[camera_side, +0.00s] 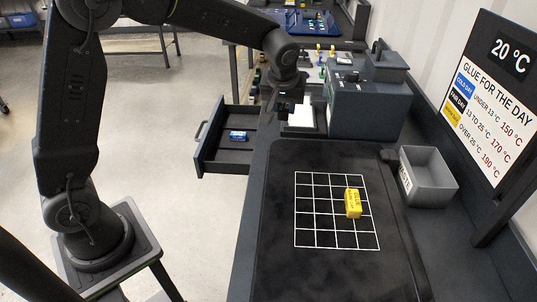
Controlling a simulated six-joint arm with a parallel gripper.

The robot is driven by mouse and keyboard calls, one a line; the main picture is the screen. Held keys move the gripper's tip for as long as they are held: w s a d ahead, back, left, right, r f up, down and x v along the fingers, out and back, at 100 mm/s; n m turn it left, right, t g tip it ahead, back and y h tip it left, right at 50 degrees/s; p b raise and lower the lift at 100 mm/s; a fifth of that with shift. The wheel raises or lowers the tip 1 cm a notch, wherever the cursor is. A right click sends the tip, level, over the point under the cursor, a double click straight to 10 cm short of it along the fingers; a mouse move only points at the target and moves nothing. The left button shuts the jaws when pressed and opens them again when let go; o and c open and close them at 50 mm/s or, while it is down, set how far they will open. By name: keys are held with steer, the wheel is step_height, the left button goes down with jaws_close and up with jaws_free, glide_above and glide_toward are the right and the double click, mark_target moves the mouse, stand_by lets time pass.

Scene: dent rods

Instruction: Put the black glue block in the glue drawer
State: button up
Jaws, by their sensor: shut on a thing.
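My gripper (284,101) is shut on a small dark block, the black glue block (283,109), beside the grey machine. The block is hard to tell from the dark fingers. The open glue drawer (205,150) juts from the left side of the bench, to the left of and lower in the picture than my gripper. A blue glue block (238,135) lies inside it, near the right part. Its floor left of and below the blue block is bare. A yellow glue block (353,203) sits on the white grid of the dark mat (285,270).
A grey machine (362,112) with a white pad (302,118) stands right of my gripper. A grey waste bin (430,175) is on the right. A sign (492,95) shows 20 °C and glue temperatures. Most of the mat is clear.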

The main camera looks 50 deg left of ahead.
steer(key=s+a+f+m+t+h, duration=0.1)
steer(key=s+a+f+m+h, duration=0.1)
steer(key=s+f+m, duration=0.4)
steer(key=shift+s+m+h, duration=0.3)
steer(key=shift+s+m, duration=0.5)
steer(key=shift+s, duration=0.35)
steer(key=shift+f, duration=0.1)
steer(key=s+d+r+m+h, duration=0.1)
steer(key=s+d+r+m, duration=0.15)
steer(key=d, duration=0.55)
steer(key=s+d+r+m+g+h, duration=0.1)
steer(key=d+r+m, duration=0.25)
steer(key=d, duration=0.45)
steer(key=s+d+r+m+h, duration=0.1)
steer(key=s+d+r+m, duration=0.15)
steer(key=d, duration=0.45)
glide_above(345, 269)
steer(key=a, duration=0.2)
steer(key=shift+m, duration=0.25)
steer(key=f, duration=0.6)
steer(key=shift+s+d+f, duration=0.1)
steer(key=shift+s+f, duration=0.1)
steer(key=shift+s, duration=0.15)
steer(key=shift+s+d+f, duration=0.15)
steer(key=shift+d+f, duration=0.2)
steer(key=shift+d, duration=0.05)
steer(key=shift+f, duration=1.9)
steer(key=shift+f, duration=0.1)
